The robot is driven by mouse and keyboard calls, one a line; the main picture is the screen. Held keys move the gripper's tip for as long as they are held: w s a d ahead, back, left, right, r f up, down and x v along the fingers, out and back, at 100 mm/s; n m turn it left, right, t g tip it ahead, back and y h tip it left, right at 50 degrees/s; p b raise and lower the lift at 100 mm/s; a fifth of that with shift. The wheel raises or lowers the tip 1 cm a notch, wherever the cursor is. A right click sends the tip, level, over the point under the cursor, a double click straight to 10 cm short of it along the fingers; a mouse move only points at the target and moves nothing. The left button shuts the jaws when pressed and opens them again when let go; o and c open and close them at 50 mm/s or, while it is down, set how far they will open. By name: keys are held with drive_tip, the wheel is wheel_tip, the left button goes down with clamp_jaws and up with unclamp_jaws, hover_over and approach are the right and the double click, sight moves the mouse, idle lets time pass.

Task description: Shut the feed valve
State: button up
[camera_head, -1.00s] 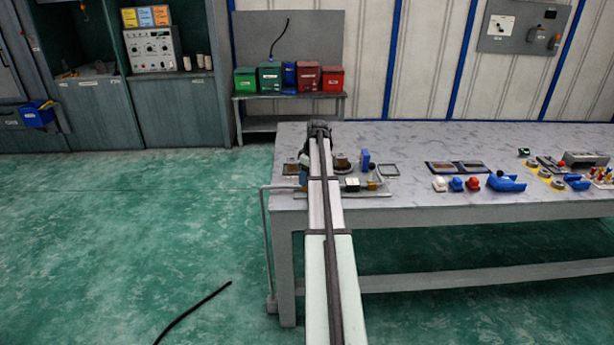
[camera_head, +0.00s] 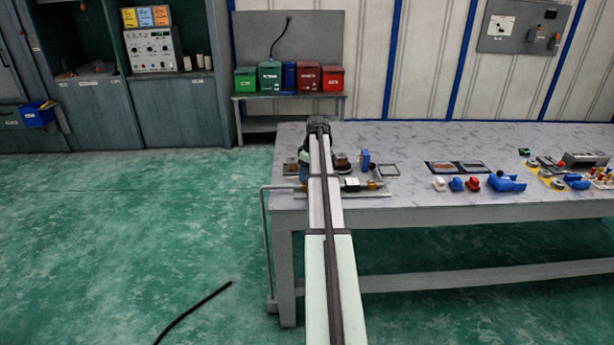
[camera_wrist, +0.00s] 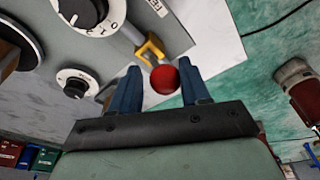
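In the wrist view, a red ball knob (camera_wrist: 165,79) lies between the two blue fingers of my gripper (camera_wrist: 159,90). The fingers are apart, with a visible gap on the left of the knob; the right finger is close to it, and I cannot tell if they touch. A yellow bracket-like part (camera_wrist: 150,50) is just beyond the knob, beside a metal rod. I see no label naming the feed valve. In the head view, my arm hides most of the panel (camera_head: 377,193) on the bench's left end, and the gripper is hidden.
In the wrist view, a white-marked black dial (camera_wrist: 76,83) and a larger one (camera_wrist: 91,13) are on the left. In the head view, the bench (camera_head: 440,204) holds small blocks and a blue part (camera_head: 506,183) to the right. Its middle back is clear.

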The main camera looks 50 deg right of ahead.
drive_tip(key=shift+w+d+r, duration=0.2)
drive_tip(key=shift+w+d, duration=0.45)
drive_tip(key=shift+d, duration=0.05)
drive_tip(key=shift+w+d, duration=0.15)
idle(0.3)
drive_tip(key=shift+w+d+f, duration=0.25)
drive_tip(key=shift+w+d, duration=0.4)
drive_tip(key=shift+o, duration=0.6)
drive_tip(key=shift+r, duration=0.1)
drive_tip(key=w+v, duration=0.1)
drive_tip(key=v, duration=0.6)
drive_tip(key=shift+a+r, duration=0.4)
drive_tip(key=shift+r, duration=0.15)
drive_tip(key=shift+w, duration=0.1)
